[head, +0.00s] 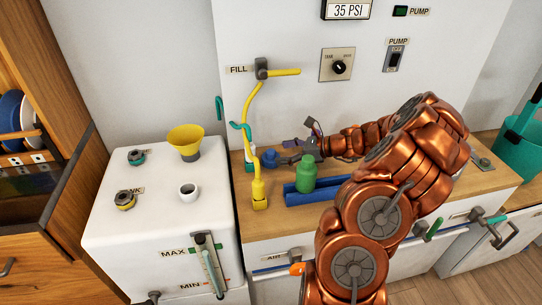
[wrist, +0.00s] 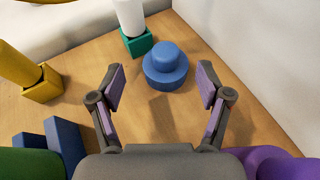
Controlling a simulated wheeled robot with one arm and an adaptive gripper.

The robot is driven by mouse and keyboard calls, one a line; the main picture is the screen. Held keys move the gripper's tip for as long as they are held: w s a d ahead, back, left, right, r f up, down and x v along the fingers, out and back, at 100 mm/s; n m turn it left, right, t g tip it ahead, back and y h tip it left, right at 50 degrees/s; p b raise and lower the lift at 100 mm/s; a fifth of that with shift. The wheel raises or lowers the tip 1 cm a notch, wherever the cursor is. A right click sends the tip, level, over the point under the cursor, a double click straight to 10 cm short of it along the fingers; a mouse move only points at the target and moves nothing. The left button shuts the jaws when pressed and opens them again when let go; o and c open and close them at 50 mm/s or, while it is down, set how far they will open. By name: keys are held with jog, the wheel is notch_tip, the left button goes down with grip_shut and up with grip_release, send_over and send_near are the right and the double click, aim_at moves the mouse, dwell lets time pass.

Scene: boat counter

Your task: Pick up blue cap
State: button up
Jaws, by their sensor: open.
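The blue cap (wrist: 166,70) is a round, stepped piece with a wide base and a narrower top. It sits on the wooden counter in the wrist view, ahead of and between my open fingers. My gripper (wrist: 158,88) is open, with purple pads on both fingers and nothing between them. In the head view the cap (head: 269,158) is just left of my gripper (head: 290,153), near the back wall, and partly crowded by the parts around it.
A white cylinder in a green square holder (wrist: 138,43) stands just behind the cap, to the left. A yellow post in a holder (wrist: 40,85) and a blue rack (wrist: 62,140) lie left. A green bottle (head: 306,174) stands by the blue tray (head: 300,194). The wall (wrist: 250,50) is close on the right.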

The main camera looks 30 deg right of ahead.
aim_at(276, 153)
jog(key=shift+w+d+p+x, duration=0.1)
jog(key=shift+p+x, duration=0.15)
jog(key=shift+x, duration=1.05)
jog(key=shift+w+d+p+x, duration=0.15)
jog(key=shift+p+x, duration=0.1)
jog(key=shift+x, duration=1.1)
jog(key=shift+r, duration=0.1)
jog(key=shift+c, duration=0.2)
jog(key=shift+s, duration=0.1)
grip_shut()
